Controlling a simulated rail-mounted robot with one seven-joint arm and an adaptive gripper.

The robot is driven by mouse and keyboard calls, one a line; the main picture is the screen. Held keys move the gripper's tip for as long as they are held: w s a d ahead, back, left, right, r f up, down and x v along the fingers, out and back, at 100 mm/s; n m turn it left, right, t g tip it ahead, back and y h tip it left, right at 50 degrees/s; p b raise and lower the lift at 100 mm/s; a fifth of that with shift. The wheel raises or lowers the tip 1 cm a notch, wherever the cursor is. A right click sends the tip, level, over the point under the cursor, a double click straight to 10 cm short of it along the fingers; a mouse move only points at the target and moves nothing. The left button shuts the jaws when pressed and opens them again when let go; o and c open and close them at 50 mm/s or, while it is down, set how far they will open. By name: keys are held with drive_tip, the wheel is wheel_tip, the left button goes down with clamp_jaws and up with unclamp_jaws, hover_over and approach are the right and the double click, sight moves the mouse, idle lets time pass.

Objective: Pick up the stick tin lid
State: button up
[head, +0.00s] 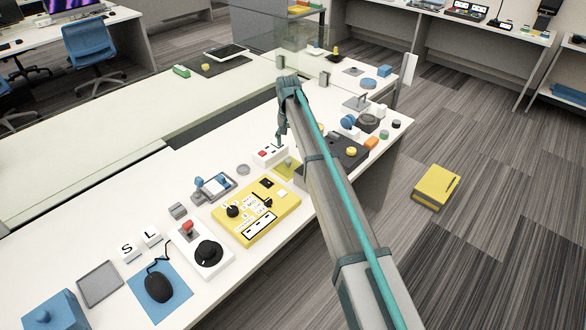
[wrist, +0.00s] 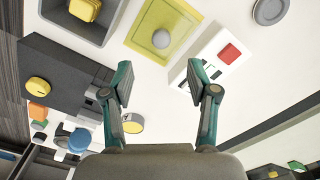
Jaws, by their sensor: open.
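A flat yellow square with a round grey knob (wrist: 160,39) looks like the stick tin lid; no label shows to confirm it. It lies on the white table at the top middle of the wrist view. In the head view it shows as a yellow patch (head: 285,170), partly covered by my arm. My gripper (wrist: 157,80) is open and empty, with bare tabletop between its fingers. The lid is beyond the fingertips, not between them. In the head view my gripper (head: 280,141) points down above the table, close to the white box with a red button (head: 268,154).
The white box (wrist: 223,60) is right of the lid. A grey open container (wrist: 52,12) holding a yellow block is at its left. A dark mat with a yellow knob (wrist: 38,84) lies farther left. A grey disc (wrist: 270,11) is at upper right. A yellow panel (head: 238,222) stands nearer.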

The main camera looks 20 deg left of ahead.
drive_tip(key=p, duration=0.1)
hover_over(288, 160)
drive_tip(key=f, duration=0.4)
drive_tip(key=shift+s+d, duration=0.15)
drive_tip(key=shift+s, duration=0.05)
drive_tip(key=shift+w+f+p, duration=0.1)
drive_tip(key=shift+f+p, duration=1.15)
drive_tip(key=shift+f, duration=1.9)
clamp_jaws()
